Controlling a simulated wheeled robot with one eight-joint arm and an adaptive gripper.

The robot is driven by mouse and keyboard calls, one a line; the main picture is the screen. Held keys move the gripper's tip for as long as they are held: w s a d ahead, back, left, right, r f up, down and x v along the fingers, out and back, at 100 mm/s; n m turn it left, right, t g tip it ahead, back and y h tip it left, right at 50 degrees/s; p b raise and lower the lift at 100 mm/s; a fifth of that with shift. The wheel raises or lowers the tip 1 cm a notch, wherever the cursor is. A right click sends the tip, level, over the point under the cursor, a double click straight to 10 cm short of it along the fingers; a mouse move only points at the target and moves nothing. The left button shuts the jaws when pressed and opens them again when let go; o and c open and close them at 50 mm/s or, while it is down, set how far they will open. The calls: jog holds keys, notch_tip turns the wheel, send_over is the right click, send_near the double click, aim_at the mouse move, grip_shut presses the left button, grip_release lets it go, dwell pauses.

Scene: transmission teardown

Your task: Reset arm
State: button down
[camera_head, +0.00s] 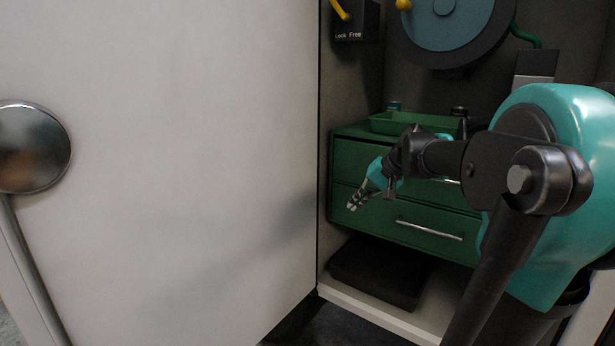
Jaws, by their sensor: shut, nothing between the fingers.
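My gripper (355,201) shows small at the centre right, at the end of my dark and teal arm. Its fingers are shut and empty, pointing down and left. It appears in front of the green drawer unit (348,160), near the left part of its drawer fronts. I cannot tell the exact gap between the fingers and the drawer front. My arm reaches in from the right and hides part of the unit's right side.
A large pale panel (180,150) fills the left. A green tray (390,124) sits on the drawer unit. The lower drawer has a metal handle (430,230). A black tray (375,275) lies below. A large blue and black round part (445,20) is above. A round metal disc (30,147) is far left.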

jog(key=s+d+f+n+h, duration=0.1)
jog(key=s+d+f+h, duration=0.1)
jog(key=s+f, duration=0.8)
jog(key=s+d+f+n+h, duration=0.2)
jog(key=s+f, duration=0.8)
jog(key=f, duration=0.5)
jog(key=shift+s+d+f+h, duration=0.2)
jog(key=shift+d+f+h, duration=0.15)
jog(key=shift+d+h, duration=0.5)
jog(key=shift+a, duration=0.1)
